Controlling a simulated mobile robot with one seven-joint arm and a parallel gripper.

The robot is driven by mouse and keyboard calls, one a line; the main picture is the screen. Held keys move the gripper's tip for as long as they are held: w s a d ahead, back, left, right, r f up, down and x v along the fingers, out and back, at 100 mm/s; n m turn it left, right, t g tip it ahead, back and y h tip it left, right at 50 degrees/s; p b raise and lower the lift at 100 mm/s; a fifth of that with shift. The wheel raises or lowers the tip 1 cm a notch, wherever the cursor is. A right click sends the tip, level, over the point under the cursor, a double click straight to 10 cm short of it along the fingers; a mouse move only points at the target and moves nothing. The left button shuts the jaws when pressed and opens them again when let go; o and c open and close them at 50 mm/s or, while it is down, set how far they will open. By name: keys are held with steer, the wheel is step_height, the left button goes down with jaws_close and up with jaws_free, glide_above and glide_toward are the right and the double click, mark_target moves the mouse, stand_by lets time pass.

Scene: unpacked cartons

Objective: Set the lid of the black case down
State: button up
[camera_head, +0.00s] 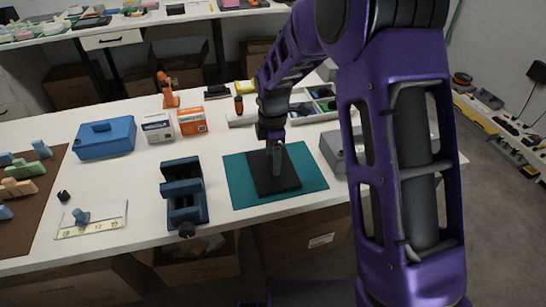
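The black case (262,186) shows as a flat, dark, square shape on a teal mat (309,181) on the white table. I cannot tell its lid from its body, or whether the lid lies flat on it. My gripper (276,170) points down over the middle of the black case, at or just above its top. The fingers are small and dark against the case. I cannot tell whether they are apart or hold anything. My purple arm reaches in from the right and hides part of the table's right side.
A grey box (334,154) stands close right of the mat. A dark blue stand (184,194) is to the left. Behind are a compartment tray (308,115), an orange carton (192,121) and a white carton (157,127). A blue case (105,138) sits farther left. Table between stand and mat is clear.

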steer(key=o, duration=0.3)
steer(key=shift+o, duration=0.2)
steer(key=shift+r, duration=0.1)
step_height(320, 180, up, 12)
steer(key=p, duration=0.2)
steer(key=shift+r, duration=0.1)
